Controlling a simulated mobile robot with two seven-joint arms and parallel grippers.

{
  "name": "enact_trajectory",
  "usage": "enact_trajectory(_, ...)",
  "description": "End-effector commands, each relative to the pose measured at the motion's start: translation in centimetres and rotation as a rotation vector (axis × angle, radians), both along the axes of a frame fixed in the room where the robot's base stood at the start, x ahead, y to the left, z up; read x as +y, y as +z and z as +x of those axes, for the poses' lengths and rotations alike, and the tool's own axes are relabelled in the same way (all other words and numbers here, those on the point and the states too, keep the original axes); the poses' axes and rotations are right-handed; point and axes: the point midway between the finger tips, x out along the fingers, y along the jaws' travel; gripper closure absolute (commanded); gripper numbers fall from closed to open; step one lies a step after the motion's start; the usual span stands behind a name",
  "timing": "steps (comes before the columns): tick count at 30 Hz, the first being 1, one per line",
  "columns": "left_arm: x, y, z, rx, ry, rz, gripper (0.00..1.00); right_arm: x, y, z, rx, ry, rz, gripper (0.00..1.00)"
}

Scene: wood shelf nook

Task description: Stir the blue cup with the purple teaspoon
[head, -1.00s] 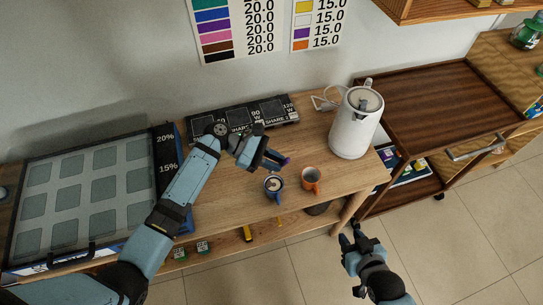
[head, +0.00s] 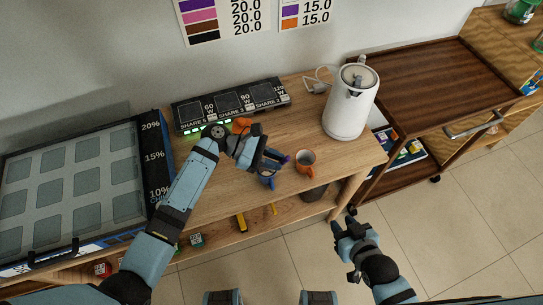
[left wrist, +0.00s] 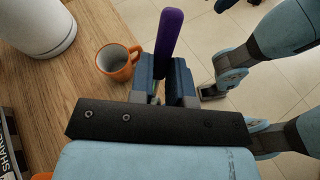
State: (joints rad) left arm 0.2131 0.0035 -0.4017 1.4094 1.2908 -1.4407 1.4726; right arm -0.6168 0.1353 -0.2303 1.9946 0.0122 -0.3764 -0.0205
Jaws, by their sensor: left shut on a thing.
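My left gripper (head: 273,160) is shut on the purple teaspoon (left wrist: 168,38), whose purple handle sticks out past the fingers in the left wrist view. A purple end of the teaspoon (head: 286,159) also shows in the head view. The blue cup (head: 267,182) stands on the wooden worktop directly under my left gripper and is mostly hidden by it. The spoon's lower end is hidden, so I cannot tell whether it is inside the cup. My right gripper (head: 345,219) is open and empty, off the front of the worktop above the floor.
An orange cup (head: 305,162) stands close to the right of the blue cup; it also shows in the left wrist view (left wrist: 117,63). A white kettle (head: 350,103) stands behind it. A dark display panel (head: 231,107) lies along the wall. An orange thing (head: 241,125) shows behind my gripper.

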Motion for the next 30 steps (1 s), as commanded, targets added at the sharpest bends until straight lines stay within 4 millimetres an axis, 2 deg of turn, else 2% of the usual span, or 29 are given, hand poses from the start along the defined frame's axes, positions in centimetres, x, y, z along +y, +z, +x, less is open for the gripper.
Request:
enact_trajectory(21, 1.8, -5.4, 1.6, 0.001, 0.001, 0.001, 1.00, 0.1, -2.6, 0.0, 0.002, 0.006, -0.001, 0.67)
enact_trajectory(30, 2.0, -6.2, 1.9, -0.001, 0.001, 0.000, 1.00, 0.0, -3.0, 0.0, 0.003, 0.005, -0.003, 0.67)
